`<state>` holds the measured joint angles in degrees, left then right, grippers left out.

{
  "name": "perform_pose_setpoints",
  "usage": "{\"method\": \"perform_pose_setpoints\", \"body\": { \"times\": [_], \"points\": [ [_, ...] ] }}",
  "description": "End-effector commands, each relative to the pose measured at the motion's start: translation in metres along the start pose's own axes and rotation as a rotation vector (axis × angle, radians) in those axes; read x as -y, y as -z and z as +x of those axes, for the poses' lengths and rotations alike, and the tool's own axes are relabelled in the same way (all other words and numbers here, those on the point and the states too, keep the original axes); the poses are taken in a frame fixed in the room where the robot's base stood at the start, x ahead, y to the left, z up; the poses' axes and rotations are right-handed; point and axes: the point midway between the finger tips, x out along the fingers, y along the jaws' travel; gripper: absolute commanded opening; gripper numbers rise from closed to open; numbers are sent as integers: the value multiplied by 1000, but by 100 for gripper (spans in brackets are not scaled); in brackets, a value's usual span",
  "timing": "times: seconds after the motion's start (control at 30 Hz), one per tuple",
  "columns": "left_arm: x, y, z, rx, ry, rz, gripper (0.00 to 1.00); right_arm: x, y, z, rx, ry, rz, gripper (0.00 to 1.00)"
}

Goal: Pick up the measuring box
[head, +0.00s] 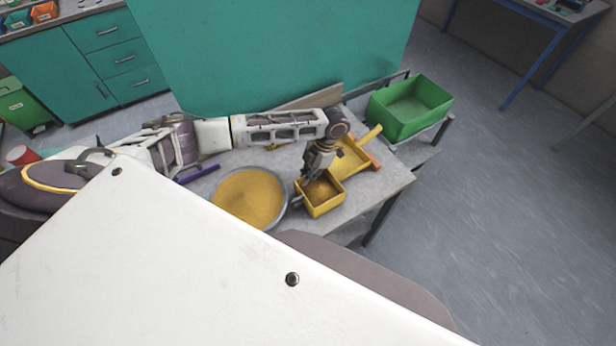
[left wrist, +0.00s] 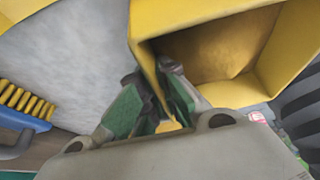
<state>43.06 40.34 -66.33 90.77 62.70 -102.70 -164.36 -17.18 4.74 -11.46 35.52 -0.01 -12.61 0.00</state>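The measuring box (head: 324,209) is a yellow, open-topped square box with brownish-yellow powder or shaded floor inside; which cannot be told. It is near the front right part of the table, right of the round pan. My left gripper (head: 308,183) reaches down to its left rim. In the left wrist view the box (left wrist: 205,18) fills the upper right. There my left gripper (left wrist: 152,72) has one fingertip inside the box and one outside, closed against the wall between them. Whether the box's base touches the table is hidden. My right gripper is in neither view.
A round pan of yellow powder (head: 248,197) lies left of the box on the grey table (head: 392,184). A yellow scoop (head: 352,158) is just behind the box. A green crate (head: 410,108) stands back right. A brush (left wrist: 22,108) shows in the left wrist view.

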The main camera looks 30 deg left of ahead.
Motion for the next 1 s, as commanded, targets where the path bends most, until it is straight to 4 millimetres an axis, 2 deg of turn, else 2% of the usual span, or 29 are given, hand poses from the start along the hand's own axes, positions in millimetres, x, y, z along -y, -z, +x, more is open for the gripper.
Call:
{"method": "perform_pose_setpoints", "body": {
  "times": [0.3, 0.4, 0.5, 1.0],
  "points": [
    [0, -1, 1, 1, 1, 1, 0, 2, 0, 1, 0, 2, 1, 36],
    [0, -1, 2, 0, 0, 0, 16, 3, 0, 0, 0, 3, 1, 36],
    [0, -1, 2, 0, 0, 0, 27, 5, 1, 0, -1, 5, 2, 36],
    [0, -1, -6, 3, -1, 0, 27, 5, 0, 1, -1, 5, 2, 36]
  ]
}}
